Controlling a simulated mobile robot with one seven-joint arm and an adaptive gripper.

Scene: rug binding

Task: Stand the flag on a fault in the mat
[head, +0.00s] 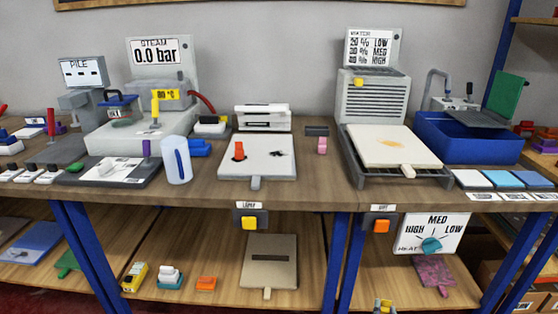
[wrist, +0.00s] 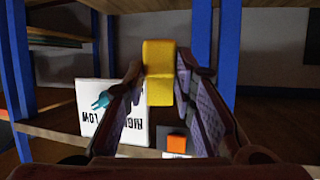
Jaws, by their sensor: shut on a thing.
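A pale mat (head: 262,168) with a grey handle lies on the bench in the middle of the head view. A small orange upright piece (head: 239,152), which looks like the flag, stands on its left part. A dark ragged mark (head: 278,152) lies to the right of it, apart from it. A second pale mat (head: 412,158) on the dark rack at the right has a yellowish stain (head: 391,144). In the wrist view my gripper (wrist: 159,82) is shut on a yellow block (wrist: 159,60), away from both mats.
Wrist picture is upside down, showing the bench front with the heat dial sign (wrist: 97,103) and orange switch (wrist: 176,143). A steam machine (head: 160,100) stands at left, a blue bin (head: 465,140) at right. Blue legs (head: 337,255) hold the bench; a lower shelf carries blocks.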

